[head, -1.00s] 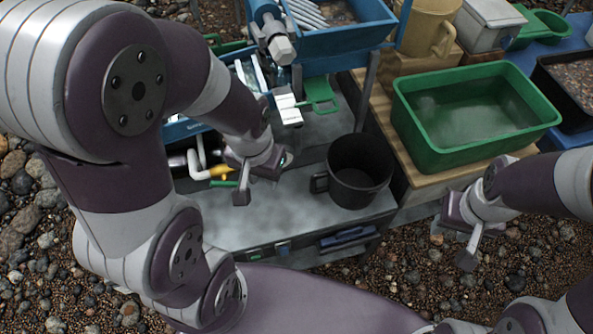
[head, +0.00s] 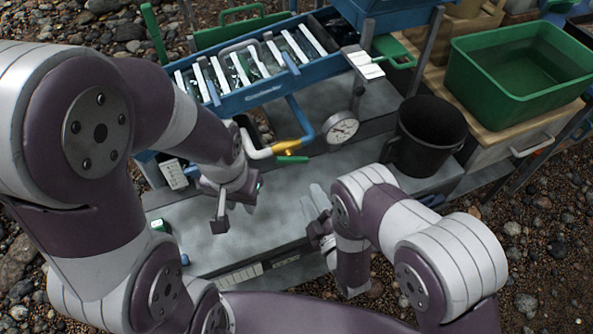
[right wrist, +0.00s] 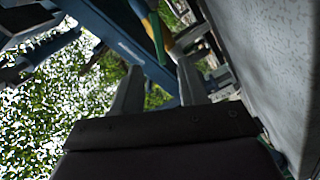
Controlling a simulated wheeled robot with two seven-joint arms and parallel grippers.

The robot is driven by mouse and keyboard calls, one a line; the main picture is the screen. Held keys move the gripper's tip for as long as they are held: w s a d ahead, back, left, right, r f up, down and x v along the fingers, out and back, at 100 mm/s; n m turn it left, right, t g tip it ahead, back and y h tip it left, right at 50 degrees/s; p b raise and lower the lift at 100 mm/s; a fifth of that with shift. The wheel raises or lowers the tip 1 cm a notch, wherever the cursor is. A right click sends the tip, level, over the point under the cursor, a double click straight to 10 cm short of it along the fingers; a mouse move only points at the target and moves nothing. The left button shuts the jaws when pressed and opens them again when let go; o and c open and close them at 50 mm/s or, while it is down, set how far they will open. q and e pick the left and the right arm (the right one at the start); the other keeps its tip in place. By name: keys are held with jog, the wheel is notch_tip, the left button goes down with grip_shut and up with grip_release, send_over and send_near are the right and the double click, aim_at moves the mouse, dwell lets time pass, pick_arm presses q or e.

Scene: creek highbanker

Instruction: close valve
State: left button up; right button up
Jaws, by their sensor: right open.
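The valve (head: 285,151) has a yellow body and a green lever handle (head: 292,160). It sits where a white pipe (head: 258,151) meets a blue pipe (head: 301,122), below the blue sluice. In the right wrist view the green handle (right wrist: 154,35) and yellow body (right wrist: 184,38) show just beyond my fingers. My right gripper (head: 315,200) is open and empty, in front of the valve and apart from it in the head view. My left gripper (head: 236,206) hangs left of the valve over the grey bench; its jaw opening is unclear.
A round gauge (head: 341,127) is right of the valve. A black mug-like bucket (head: 430,135) stands farther right, near a green tub (head: 520,75). The blue sluice (head: 255,92) runs behind. The grey bench top (head: 275,215) between my grippers is mostly clear.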

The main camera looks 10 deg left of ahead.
aim_at(294, 162)
jog(key=x, duration=1)
jog(key=shift+w+a+b, duration=0.15)
jog(key=shift+w+b, duration=0.1)
jog(key=shift+b, duration=0.15)
grip_shut()
